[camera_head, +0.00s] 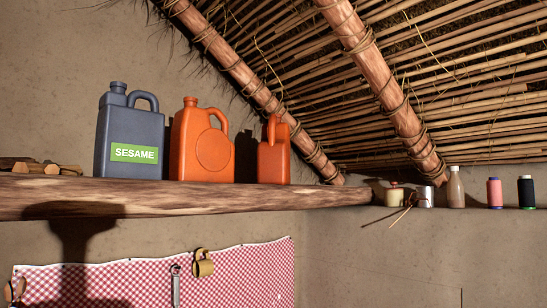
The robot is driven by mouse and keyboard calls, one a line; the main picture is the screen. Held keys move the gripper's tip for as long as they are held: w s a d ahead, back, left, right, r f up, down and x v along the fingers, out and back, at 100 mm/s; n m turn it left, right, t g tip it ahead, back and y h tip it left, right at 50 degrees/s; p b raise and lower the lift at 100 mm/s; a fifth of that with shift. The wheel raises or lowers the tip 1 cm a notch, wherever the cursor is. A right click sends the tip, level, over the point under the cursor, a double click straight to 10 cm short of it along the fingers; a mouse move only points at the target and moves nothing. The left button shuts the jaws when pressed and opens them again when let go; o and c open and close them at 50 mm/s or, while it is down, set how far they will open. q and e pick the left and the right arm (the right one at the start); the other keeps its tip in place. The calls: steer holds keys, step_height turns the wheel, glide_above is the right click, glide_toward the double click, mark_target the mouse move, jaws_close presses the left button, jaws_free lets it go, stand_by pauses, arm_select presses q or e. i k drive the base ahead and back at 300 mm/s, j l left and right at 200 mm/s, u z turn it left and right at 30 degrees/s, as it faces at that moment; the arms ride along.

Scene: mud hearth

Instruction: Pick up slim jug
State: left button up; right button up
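Three jugs stand upright on a wooden shelf (180,198) in the head view. A dark grey jug (130,125) with a green "SESAME" label is at the left. A wide orange jug (198,150) with a round raised disc stands in the middle. A narrower orange jug (271,164) stands at the right and looks the slimmest of the three. The narrow orange jug is apart from the wide one, with shadow between them. Neither of my grippers is in view.
Sticks (38,167) lie at the shelf's left end. Roof poles (385,85) slope down near the shelf's right end. A far ledge holds a brown bottle (455,188), a metal cup (425,197) and spools (494,193).

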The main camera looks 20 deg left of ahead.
mark_target(274, 149)
steer(key=u, duration=0.4)
steer(key=i+l+u, duration=0.2)
steer(key=l+u, duration=0.2)
steer(key=i+l+u, duration=0.15)
steer(key=l+u, duration=0.3)
steer(key=i+l+u, duration=0.1)
steer(key=l, duration=0.55)
steer(key=i+l+u, duration=0.1)
steer(key=l, duration=0.5)
steer(key=i+l, duration=0.2)
steer(key=l, duration=0.45)
steer(key=i+l+u, duration=0.15)
steer(key=l, duration=0.5)
steer(key=k, duration=0.05)
